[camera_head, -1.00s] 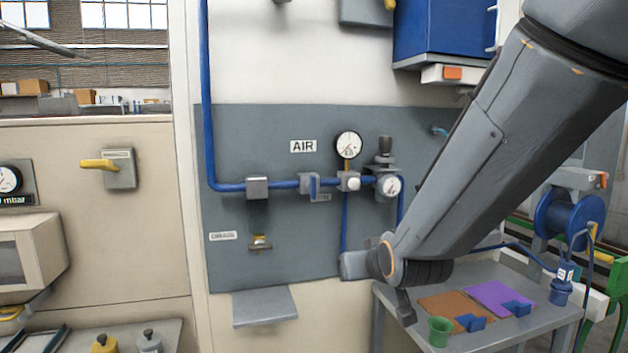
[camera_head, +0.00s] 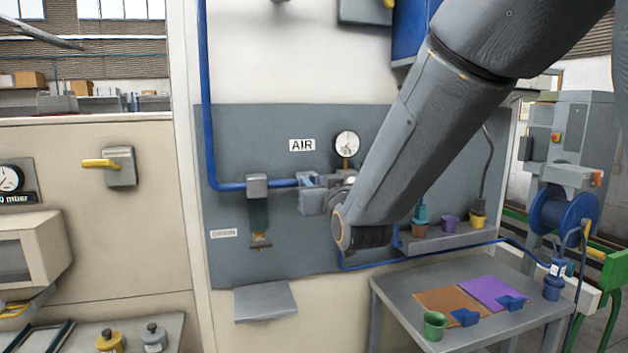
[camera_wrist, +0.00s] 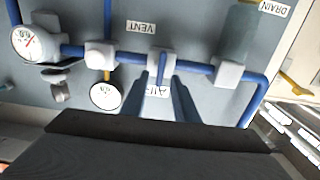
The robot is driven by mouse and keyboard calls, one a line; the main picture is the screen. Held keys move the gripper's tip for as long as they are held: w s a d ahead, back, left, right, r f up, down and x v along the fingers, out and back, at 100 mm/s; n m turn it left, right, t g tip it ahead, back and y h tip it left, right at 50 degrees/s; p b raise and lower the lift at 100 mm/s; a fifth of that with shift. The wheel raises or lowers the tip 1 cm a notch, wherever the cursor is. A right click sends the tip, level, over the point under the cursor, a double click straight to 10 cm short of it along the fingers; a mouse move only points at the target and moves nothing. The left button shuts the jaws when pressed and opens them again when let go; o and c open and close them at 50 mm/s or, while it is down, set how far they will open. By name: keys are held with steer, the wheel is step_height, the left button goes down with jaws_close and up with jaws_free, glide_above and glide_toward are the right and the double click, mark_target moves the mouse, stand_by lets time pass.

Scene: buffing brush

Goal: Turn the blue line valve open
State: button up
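The blue line (camera_head: 230,187) runs across the grey panel. Its valve, a light block with a blue handle, shows in the wrist view (camera_wrist: 161,68), where the handle stands crosswise to the pipe. In the head view my gripper (camera_head: 308,189) is at the valve and largely covers it. In the wrist view my gripper (camera_wrist: 163,88) has its two fingers apart, one on each side of the handle. I cannot tell whether either finger touches it.
A round gauge (camera_head: 347,144) sits just above the pipe, right of the AIR label (camera_head: 302,145). A pipe clamp block (camera_head: 257,186) is left of the valve. A small grey shelf (camera_head: 265,303) juts out below. A table (camera_head: 395,300) stands at lower right.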

steer(key=shift+w+a, duration=0.15)
steer(key=shift+w, duration=0.5)
steer(key=shift+c, duration=0.4)
jaws_close()
steer(key=shift+n, duration=0.4)
steer(key=shift+s+a+f+n+b, duration=0.2)
steer(key=shift+n+b, duration=0.65)
steer(key=shift+n, duration=2)
steer(key=shift+w+a+f+n+b, duration=0.1)
steer(key=shift+a+f+n+b, duration=0.45)
steer(key=shift+n, duration=2.25)
steer(key=shift+s+d+n+b, duration=0.1)
steer(key=shift+n+b, duration=1)
steer(key=shift+n, duration=1.75)
